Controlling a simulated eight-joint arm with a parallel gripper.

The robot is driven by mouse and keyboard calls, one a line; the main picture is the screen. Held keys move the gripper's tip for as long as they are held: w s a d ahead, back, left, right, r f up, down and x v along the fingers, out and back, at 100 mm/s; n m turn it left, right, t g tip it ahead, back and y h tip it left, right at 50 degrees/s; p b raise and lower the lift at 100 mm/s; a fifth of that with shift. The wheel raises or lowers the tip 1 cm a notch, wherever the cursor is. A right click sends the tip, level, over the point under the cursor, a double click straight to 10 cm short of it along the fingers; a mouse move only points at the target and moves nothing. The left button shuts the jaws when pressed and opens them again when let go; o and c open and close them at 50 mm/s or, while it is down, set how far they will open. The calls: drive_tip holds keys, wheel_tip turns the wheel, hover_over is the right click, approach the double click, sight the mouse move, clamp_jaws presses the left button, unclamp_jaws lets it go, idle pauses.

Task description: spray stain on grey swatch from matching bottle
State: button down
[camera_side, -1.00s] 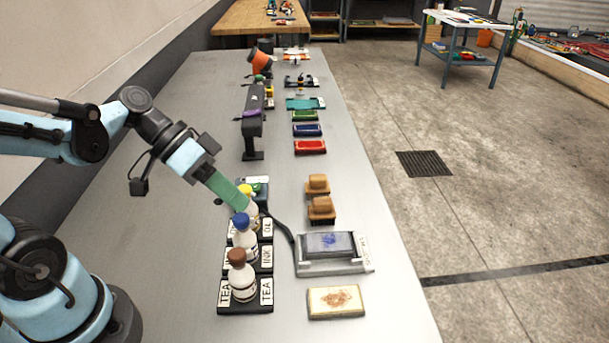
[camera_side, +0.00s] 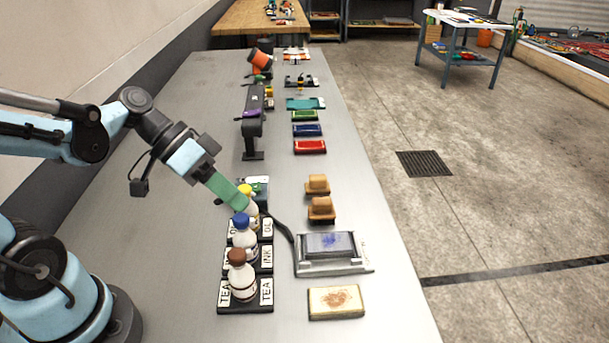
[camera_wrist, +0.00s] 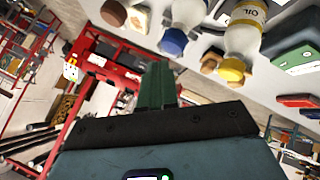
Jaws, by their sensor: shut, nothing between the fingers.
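The grey swatch (camera_side: 330,245) lies in a light metal holder (camera_side: 338,268) and bears a blue-violet stain. Three capped bottles stand in a row on labelled black bases. The blue-capped bottle (camera_side: 244,240) is by the INK label, the brown-capped bottle (camera_side: 241,276) by TEA, and the yellow-capped bottle (camera_side: 249,203) by the OIL label; the wrist view also shows the yellow-capped bottle (camera_wrist: 243,40) and blue-capped bottle (camera_wrist: 183,22). My gripper (camera_side: 243,208) has green fingers, shut and empty, close to the yellow-capped bottle; whether they touch it I cannot tell.
A cream swatch (camera_side: 336,302) with a brown stain lies nearer the front. Two wooden brushes (camera_side: 320,209) stand behind the holder. Red, blue and green pads (camera_side: 309,147) line the table farther back. A dark stand (camera_side: 253,130) rises left of them. The table's left side is clear.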

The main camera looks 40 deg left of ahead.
drive_tip(key=shift+f, duration=0.15)
drive_tip(key=shift+f, duration=0.25)
drive_tip(key=shift+f, duration=0.35)
idle(0.5)
drive_tip(key=shift+r, duration=0.8)
drive_tip(key=shift+r, duration=3)
